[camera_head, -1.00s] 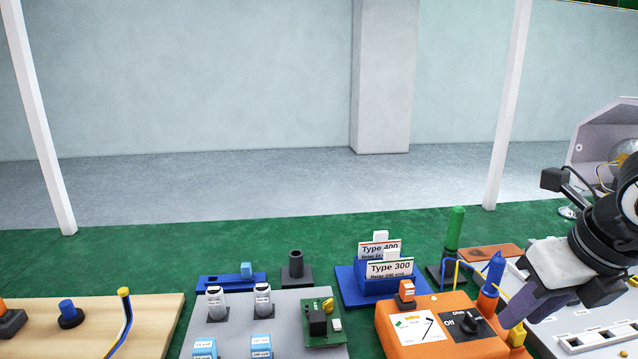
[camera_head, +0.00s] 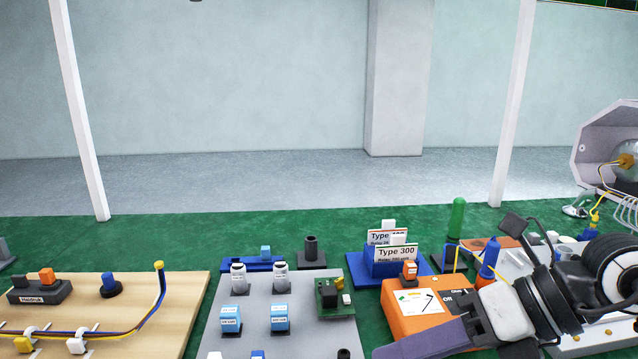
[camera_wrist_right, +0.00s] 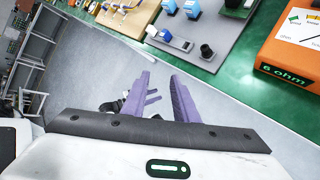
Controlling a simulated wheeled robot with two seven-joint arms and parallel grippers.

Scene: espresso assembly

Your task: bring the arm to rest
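My right gripper (camera_head: 428,348) comes in from the right in the head view, low over the front of the orange box (camera_head: 425,300). In the right wrist view its two purple fingers (camera_wrist_right: 160,84) stand apart with nothing held between them. Behind them, small dark and purple shapes (camera_wrist_right: 112,105) look like my left arm's gripper over the grey floor; they are too small to read. My left arm does not show in the head view.
A grey board (camera_head: 255,305) with blue and white parts lies left of the orange box. A wooden board (camera_head: 140,290) with cables lies further left. A blue holder (camera_head: 360,275) with "Type 300" cards and a green cylinder (camera_head: 456,220) stand behind. A lamp housing (camera_head: 600,140) is at right.

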